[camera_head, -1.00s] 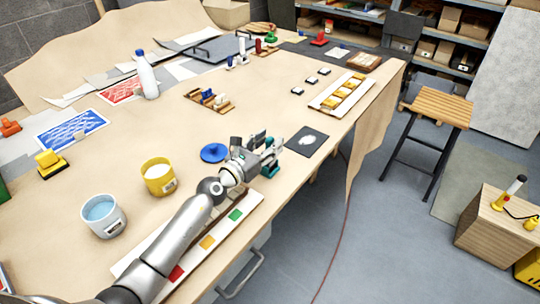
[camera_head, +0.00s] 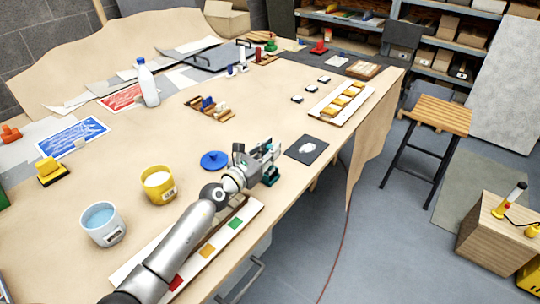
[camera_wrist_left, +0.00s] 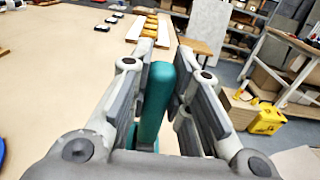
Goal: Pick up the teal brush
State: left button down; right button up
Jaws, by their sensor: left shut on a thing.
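The teal brush (camera_wrist_left: 157,95) stands between the two fingers of my left gripper (camera_wrist_left: 160,78) in the left wrist view, its rounded teal end pointing up. My left gripper is shut on it. In the head view my left gripper (camera_head: 265,162) is near the table's front edge, and teal parts of the brush (camera_head: 270,177) show at its fingers. The brush's lower end is hidden by the gripper. I cannot tell whether it touches the table. My right gripper is not in view.
A blue disc (camera_head: 214,160) lies just left of the gripper, and a dark square with a white patch (camera_head: 307,149) lies to its right. A yellow cup (camera_head: 158,186) and a white cup (camera_head: 102,223) stand at left. A paint-swatch board (camera_head: 207,250) lies under my arm.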

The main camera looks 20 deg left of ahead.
pick_arm(q)
jog(key=shift+r+p, duration=0.4)
jog(key=shift+r, duration=0.15)
jog(key=r+p, duration=0.1)
jog(key=s+r+p, duration=0.1)
jog(key=r, duration=0.1)
jog(key=shift+r+p, duration=0.25)
jog(key=shift+p, duration=0.05)
jog(key=s+a+r+p, duration=0.1)
jog(key=s+a+r, duration=0.2)
jog(key=s+r, duration=0.5)
jog(key=shift+s+a+r, duration=0.2)
jog(key=shift+s+a, duration=0.05)
jog(key=shift+s, duration=2.05)
